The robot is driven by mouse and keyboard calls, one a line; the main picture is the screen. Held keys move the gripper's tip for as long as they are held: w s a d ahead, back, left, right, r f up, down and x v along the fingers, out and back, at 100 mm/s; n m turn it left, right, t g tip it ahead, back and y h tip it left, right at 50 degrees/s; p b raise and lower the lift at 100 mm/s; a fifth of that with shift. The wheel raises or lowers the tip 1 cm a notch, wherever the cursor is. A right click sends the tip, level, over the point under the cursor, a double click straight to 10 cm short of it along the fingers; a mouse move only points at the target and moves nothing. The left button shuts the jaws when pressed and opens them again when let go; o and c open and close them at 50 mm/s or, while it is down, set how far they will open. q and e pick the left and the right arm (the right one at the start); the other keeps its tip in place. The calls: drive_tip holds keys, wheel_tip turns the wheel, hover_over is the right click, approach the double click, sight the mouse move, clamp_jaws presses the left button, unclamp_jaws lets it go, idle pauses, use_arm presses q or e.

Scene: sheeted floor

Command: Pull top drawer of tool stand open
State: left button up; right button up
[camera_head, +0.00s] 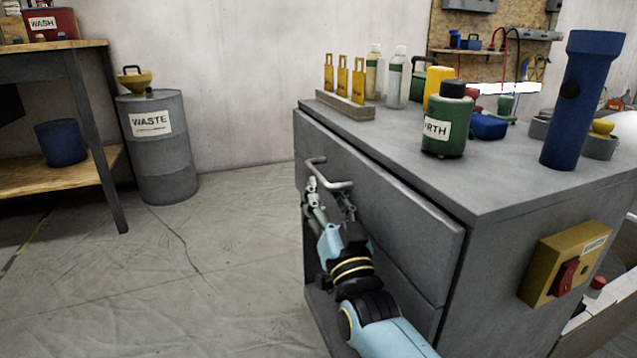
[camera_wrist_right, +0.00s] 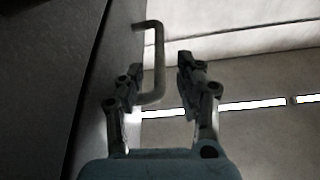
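The grey tool stand (camera_head: 484,195) fills the right half of the head view. In the right wrist view the handle (camera_wrist_right: 158,65) passes between the two open fingertips (camera_wrist_right: 158,80), closer to the left finger. I cannot tell whether that finger touches it. My left gripper is not in view.
On the stand top are a green bottle (camera_head: 448,125), a blue cylinder (camera_head: 575,110) and yellow tags in a holder (camera_head: 345,104). A yellow switch box (camera_head: 568,263) is on its side. A waste drum (camera_head: 160,165) and workbench (camera_head: 60,183) stand left; the floor between is clear.

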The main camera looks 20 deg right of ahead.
sight(319, 174)
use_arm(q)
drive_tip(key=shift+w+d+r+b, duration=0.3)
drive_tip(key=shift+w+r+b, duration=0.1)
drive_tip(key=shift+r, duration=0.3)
use_arm(e)
drive_tip(key=shift+x, duration=2.1)
clamp_jaws()
